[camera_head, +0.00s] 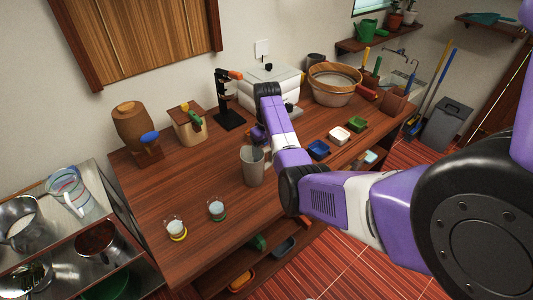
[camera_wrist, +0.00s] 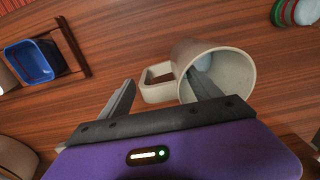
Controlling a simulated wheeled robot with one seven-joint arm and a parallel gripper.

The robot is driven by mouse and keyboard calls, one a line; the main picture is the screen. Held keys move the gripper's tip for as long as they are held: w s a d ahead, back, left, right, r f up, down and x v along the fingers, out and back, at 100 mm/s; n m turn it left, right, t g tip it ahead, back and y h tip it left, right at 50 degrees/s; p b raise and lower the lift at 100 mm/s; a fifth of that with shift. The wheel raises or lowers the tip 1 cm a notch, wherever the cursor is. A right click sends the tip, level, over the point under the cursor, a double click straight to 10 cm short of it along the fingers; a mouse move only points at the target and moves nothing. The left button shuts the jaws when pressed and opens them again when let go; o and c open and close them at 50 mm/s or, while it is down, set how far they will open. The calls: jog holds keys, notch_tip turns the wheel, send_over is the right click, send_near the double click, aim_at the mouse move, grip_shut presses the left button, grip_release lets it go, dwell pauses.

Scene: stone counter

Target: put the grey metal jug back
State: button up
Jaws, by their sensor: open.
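The grey metal jug (camera_head: 251,168) stands upright on the wooden counter (camera_head: 190,195), near the middle. In the wrist view, the jug (camera_wrist: 228,66) shows its open mouth and its handle on the left. My gripper (camera_wrist: 160,82) is open at the jug. Its left finger is outside, near the handle, and its right finger overlaps the jug's mouth and seems to reach inside. The handle and near wall lie between the fingers, with no grip visible. In the head view, my arm partly hides the gripper (camera_head: 259,135) just behind the jug.
Two small glasses (camera_head: 216,210) (camera_head: 176,230) stand front left of the jug. A black stand (camera_head: 228,112) and a wooden barrel (camera_head: 133,128) stand behind. Small blue, white and green trays (camera_head: 340,135) lie right. A metal shelf (camera_head: 45,265) with pitchers is far left.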

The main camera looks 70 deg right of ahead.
notch_tip(320, 180, up, 11)
jog(key=shift+r+p, duration=0.1)
jog(key=shift+p, duration=0.25)
jog(key=shift+r+p, duration=0.5)
jog(key=shift+p, duration=0.05)
